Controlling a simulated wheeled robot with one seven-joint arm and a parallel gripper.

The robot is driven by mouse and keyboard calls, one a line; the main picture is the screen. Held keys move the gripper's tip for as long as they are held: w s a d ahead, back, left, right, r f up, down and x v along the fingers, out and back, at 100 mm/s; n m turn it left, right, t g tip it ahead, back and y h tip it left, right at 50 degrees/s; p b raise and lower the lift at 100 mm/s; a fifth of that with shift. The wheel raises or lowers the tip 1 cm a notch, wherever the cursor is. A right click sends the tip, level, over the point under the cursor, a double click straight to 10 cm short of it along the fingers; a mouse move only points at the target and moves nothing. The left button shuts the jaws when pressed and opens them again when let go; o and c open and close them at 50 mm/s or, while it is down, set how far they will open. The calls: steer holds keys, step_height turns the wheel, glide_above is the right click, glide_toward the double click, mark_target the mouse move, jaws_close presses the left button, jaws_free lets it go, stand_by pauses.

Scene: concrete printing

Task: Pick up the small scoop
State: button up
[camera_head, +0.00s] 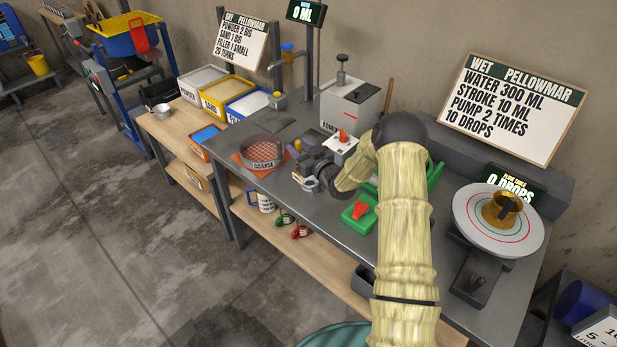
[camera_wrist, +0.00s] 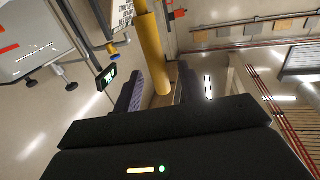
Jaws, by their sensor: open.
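A red scoop-like item (camera_head: 300,232) and a green scoop-like item (camera_head: 284,218) lie on the lower wooden shelf, beside a white mug. Both are too small to tell which is the small scoop. My gripper (camera_head: 303,178) is above the grey bench top, right of the round sieve, higher than the shelf items and apart from them. In the wrist view its two dark fingers (camera_wrist: 160,88) stand apart. A yellow bar (camera_wrist: 152,50) appears between or beyond them; I cannot tell its depth. No scoop can be made out in the wrist view.
The round sieve (camera_head: 264,152) sits on an orange mat. The white mug (camera_head: 265,203) stands on the shelf (camera_head: 262,222). Powder bins (camera_head: 228,90) stand left. A green box (camera_head: 360,214) and a round turntable (camera_head: 470,222) with a brass cup are right. The floor in front is free.

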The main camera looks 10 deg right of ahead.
steer(key=shift+w+a, duration=0.25)
steer(key=shift+w, duration=0.3)
jaws_close()
